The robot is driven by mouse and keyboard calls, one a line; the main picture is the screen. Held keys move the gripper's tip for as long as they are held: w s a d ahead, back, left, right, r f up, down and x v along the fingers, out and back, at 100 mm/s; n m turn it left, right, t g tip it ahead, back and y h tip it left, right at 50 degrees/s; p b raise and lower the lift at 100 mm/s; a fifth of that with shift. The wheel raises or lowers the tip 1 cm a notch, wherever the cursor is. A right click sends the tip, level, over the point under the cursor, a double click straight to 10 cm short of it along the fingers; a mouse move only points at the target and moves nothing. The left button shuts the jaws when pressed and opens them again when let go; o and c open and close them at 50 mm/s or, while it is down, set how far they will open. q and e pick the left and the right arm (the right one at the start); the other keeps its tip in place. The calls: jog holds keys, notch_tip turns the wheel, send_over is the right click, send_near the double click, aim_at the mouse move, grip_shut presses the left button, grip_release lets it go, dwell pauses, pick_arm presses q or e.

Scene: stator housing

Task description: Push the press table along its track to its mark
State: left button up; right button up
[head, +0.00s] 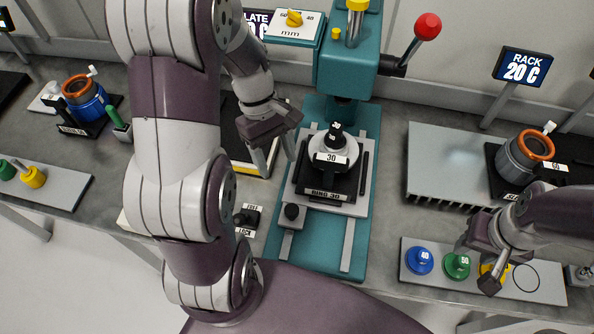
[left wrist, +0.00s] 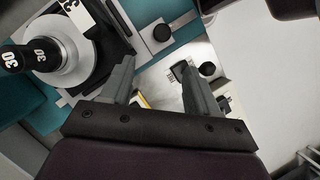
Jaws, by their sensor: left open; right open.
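The press table (head: 330,210) is a light grey plate on a teal press base (head: 330,262), with two pale track rails (head: 348,245) running toward the front. It carries a black fixture labelled RING 30 (head: 336,195), a silver ring and a black 30 plug (head: 334,138). A black knob (head: 291,212) stands at its front left corner and shows in the left wrist view (left wrist: 162,32). My left gripper (head: 275,165) is open and empty, just left of the table, apart from the knob. My right gripper (head: 478,262) is open above the coloured plugs. I cannot make out the mark.
The press column (head: 345,70) with its red-balled lever (head: 427,27) rises behind the table. A small switch panel (head: 247,215) lies left of the base. A ribbed grey rack (head: 440,165) stands right, and a plug tray (head: 530,285) sits front right.

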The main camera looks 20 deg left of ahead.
aim_at(292, 209)
pick_arm(q)
jog(key=shift+m, duration=0.4)
jog(key=b+x, duration=0.1)
jog(key=x, duration=0.3)
jog(key=b+x, duration=0.2)
jog(key=x, duration=0.2)
jog(key=b+x, duration=0.1)
jog(key=x, duration=0.3)
jog(key=shift+s+d+b, duration=0.3)
jog(key=shift+d+b, duration=0.05)
jog(key=shift+s+d+f, duration=0.1)
jog(key=shift+s+f, duration=0.05)
jog(key=shift+f, duration=0.05)
grip_shut()
